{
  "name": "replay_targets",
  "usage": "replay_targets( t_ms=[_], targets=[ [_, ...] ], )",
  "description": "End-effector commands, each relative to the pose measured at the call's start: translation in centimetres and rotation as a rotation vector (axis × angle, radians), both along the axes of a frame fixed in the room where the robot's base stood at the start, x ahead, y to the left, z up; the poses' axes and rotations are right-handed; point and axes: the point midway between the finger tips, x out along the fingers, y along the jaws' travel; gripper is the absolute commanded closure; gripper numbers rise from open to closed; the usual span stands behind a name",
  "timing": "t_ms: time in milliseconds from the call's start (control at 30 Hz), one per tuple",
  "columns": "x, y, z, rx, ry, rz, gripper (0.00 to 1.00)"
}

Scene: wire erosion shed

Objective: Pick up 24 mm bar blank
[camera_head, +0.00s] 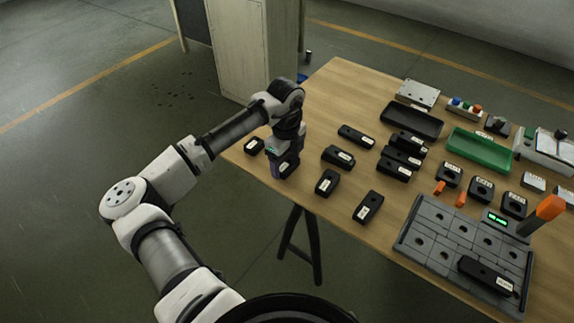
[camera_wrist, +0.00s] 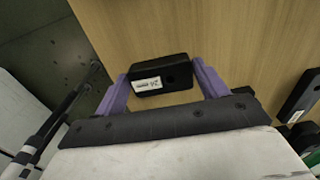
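My gripper (camera_head: 285,168) is low over the left end of the wooden table and points down. In the wrist view its two purple fingers (camera_wrist: 161,78) stand apart, one on each side of a black block (camera_wrist: 161,73) with a white label. Any gap between fingers and block is very small, and I cannot see firm contact. The block appears to rest on the table. Its label is too small to read, so I cannot confirm that it is the 24 mm bar blank. Similar labelled black blocks lie to the right, such as one at the near edge (camera_head: 327,182).
A small black block (camera_head: 254,146) lies just left of my gripper. A cabinet (camera_head: 238,50) stands behind the table.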

Motion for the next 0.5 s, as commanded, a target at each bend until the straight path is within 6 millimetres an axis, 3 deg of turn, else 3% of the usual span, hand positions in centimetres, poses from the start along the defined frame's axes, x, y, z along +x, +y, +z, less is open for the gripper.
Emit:
replay_targets(
  t_ms=[33,333,500],
  targets=[
    [-0.01,-0.01,0.01,0.000,0.000,0.000,0.35],
    [-0.01,-0.01,0.03,0.000,0.000,0.000,0.74],
    [0.02,-0.02,0.13,-0.001,-0.001,0.000,0.74]
  ],
)
